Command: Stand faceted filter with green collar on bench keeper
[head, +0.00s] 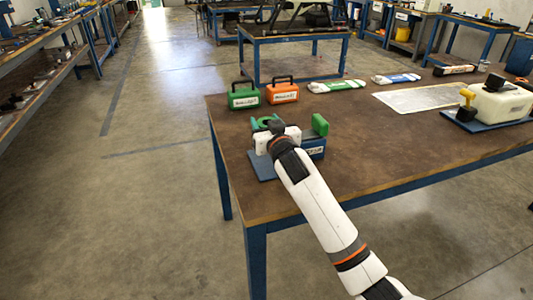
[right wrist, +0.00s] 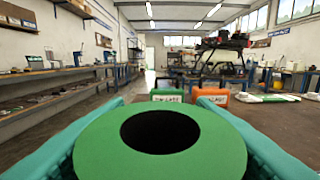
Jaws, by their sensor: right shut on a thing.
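The filter's green collar (right wrist: 160,140) fills the bottom of the right wrist view as a flat ring with a dark hole, between the two teal fingers of my right gripper (right wrist: 165,125). In the head view the green collar (head: 264,121) shows just beyond my right gripper (head: 267,124), which is shut on the filter. The filter's faceted body is hidden. Under and beside the gripper, near the table's left front edge, is a blue fixture (head: 262,168) with a plate and labelled block, likely the bench keeper. I cannot tell whether the filter touches it. My left gripper is not in view.
A green block (head: 320,125) stands at the fixture's right. A green case (head: 243,95) and an orange case (head: 282,92) stand behind. Farther right are bags (head: 337,86), a silver sheet (head: 420,97) and a white tank (head: 502,103). The table's middle is clear.

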